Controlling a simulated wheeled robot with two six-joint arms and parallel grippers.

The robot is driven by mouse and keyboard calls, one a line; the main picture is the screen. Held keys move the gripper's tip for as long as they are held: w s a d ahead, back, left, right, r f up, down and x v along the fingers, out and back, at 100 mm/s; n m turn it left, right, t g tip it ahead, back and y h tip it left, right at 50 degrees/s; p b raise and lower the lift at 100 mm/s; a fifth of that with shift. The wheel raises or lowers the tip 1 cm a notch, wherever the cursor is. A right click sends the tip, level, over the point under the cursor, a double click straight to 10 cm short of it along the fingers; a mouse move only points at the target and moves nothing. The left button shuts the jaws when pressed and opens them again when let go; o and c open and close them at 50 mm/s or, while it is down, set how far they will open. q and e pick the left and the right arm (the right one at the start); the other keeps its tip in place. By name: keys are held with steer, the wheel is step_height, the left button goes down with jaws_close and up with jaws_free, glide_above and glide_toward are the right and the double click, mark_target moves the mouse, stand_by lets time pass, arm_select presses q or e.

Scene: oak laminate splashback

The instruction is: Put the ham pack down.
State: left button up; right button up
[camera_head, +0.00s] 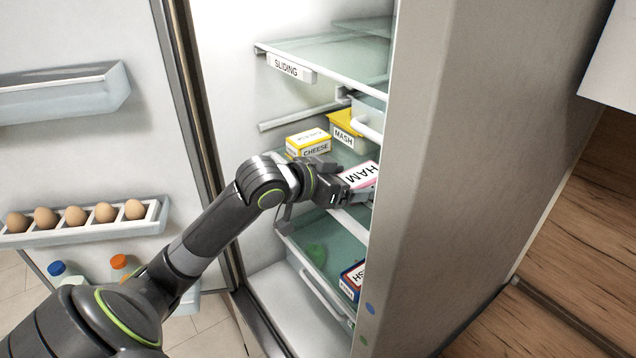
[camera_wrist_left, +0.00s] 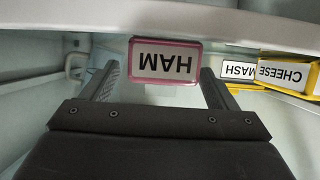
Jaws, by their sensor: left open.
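The ham pack (camera_head: 363,174), a white box with a pink edge, is inside the fridge at the middle glass shelf. In the left wrist view the ham pack (camera_wrist_left: 166,61) sits between the two fingers, with a gap on each side. My left gripper (camera_head: 350,184) reaches into the fridge and is open around the near end of the pack; it also shows in the left wrist view (camera_wrist_left: 160,85). The pack's underside is hidden, so its contact with the shelf cannot be seen. My right gripper is not in view.
A cheese box (camera_head: 308,143) and a mash pack (camera_head: 346,132) stand behind to the left. Above is a sliding shelf (camera_head: 330,62). Below is a drawer (camera_head: 318,285) holding a blue-red box (camera_head: 352,280). The open door with its egg rack (camera_head: 85,232) is at left, the fridge side wall (camera_head: 465,180) at right.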

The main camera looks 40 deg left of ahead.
arm_select(q)
steer(key=b+v, duration=0.1)
steer(key=v, duration=0.9)
stand_by(0.4)
stand_by(0.6)
steer(key=shift+f, duration=0.1)
